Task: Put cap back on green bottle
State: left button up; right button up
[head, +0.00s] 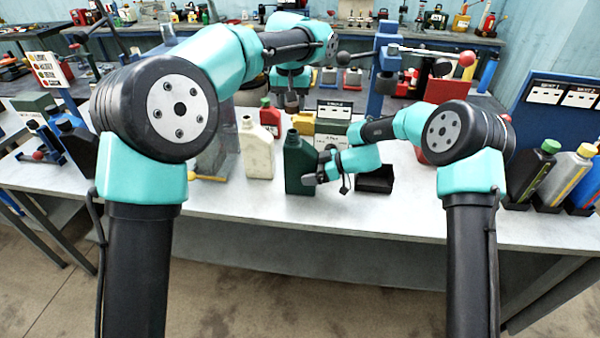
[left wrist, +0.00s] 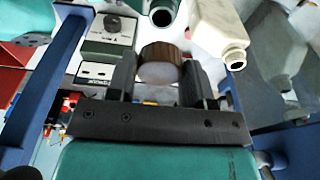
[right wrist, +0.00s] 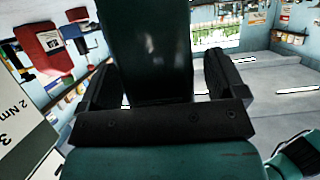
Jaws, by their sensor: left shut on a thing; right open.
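The dark green bottle (head: 300,168) stands upright and uncapped on the bench in the head view; its open mouth also shows at the top of the left wrist view (left wrist: 163,14). My left gripper (head: 291,97) is shut on a brownish round cap (left wrist: 160,66), held up behind and above the bottle, apart from its neck. My right gripper (head: 320,170) is low at the bottle's right side. In the right wrist view the bottle (right wrist: 148,50) stands between the open fingers, with a gap at the right finger.
An uncapped cream bottle (head: 257,152) stands left of the green one, with a red bottle (head: 270,118) behind. A black tray (head: 375,180) lies right of my right gripper. A blue frame (head: 385,70) rises behind. Capped bottles (head: 530,170) stand far right.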

aim_at(293, 130)
jog(key=c, duration=1.4)
pick_arm(q)
jog(key=shift+f, duration=2.5)
pick_arm(e)
jog(key=shift+o, duration=0.2)
